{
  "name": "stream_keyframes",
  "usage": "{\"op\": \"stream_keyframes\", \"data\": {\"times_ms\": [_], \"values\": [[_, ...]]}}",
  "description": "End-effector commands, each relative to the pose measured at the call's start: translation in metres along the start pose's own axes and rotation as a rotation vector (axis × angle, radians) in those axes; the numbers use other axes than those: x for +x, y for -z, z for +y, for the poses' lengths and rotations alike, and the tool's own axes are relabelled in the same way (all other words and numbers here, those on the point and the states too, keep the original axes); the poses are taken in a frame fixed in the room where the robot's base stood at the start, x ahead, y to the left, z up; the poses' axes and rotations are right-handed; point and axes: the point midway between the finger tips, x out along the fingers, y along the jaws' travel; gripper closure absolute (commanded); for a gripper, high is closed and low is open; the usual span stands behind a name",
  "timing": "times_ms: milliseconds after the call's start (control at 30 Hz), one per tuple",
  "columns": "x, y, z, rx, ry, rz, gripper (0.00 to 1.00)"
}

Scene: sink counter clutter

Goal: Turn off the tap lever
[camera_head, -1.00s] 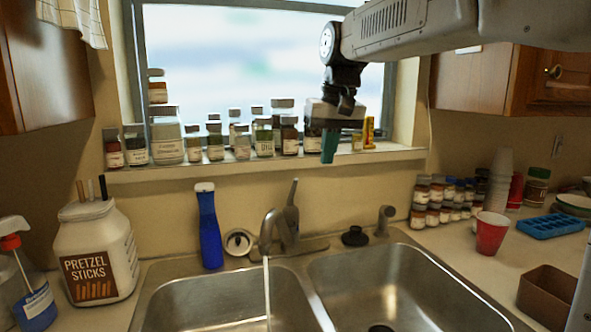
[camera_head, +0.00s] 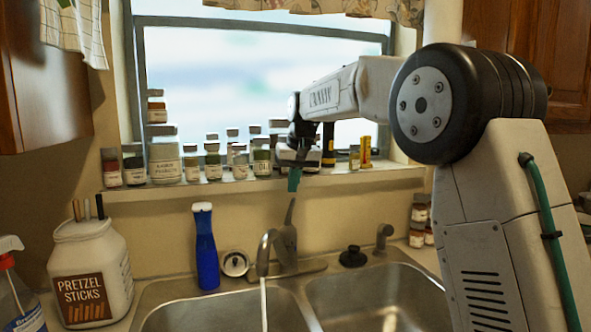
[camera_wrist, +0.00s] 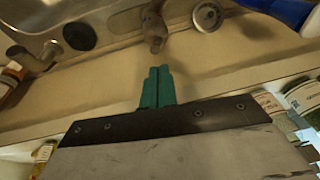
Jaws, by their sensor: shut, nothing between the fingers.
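The tap (camera_head: 267,248) stands behind the double sink, and water runs from its spout into the left basin. Its lever (camera_head: 290,213) points up from the tap body. In the wrist view the tap (camera_wrist: 154,28) is at the top, just beyond my fingertips. My gripper (camera_head: 293,180) is just above the lever in the head view, in front of the window sill. Its teal fingers are together and empty, as the wrist view (camera_wrist: 158,72) also shows. I cannot tell whether they touch the lever; a gap shows in the wrist view.
Several jars (camera_head: 212,160) line the sill behind my gripper. A blue bottle (camera_head: 207,250) stands left of the tap, and a pretzel jar (camera_head: 92,275) is farther left. A black stopper (camera_head: 353,257) and a sprayer (camera_head: 382,238) are to the right. My arm covers the right counter.

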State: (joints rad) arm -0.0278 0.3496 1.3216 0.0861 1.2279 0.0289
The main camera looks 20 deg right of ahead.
Motion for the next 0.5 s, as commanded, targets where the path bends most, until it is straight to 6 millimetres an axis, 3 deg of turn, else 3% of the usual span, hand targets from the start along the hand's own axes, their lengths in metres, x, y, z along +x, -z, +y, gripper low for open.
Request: {"op": "stream_keyframes", "data": {"times_ms": [200, 500], "values": [[0.017, 0.0, 0.0, 0.0, 0.0, 0.001, 1.0], [0.018, 0.0, 0.0, 0.0, 0.0, 0.002, 1.0]]}}
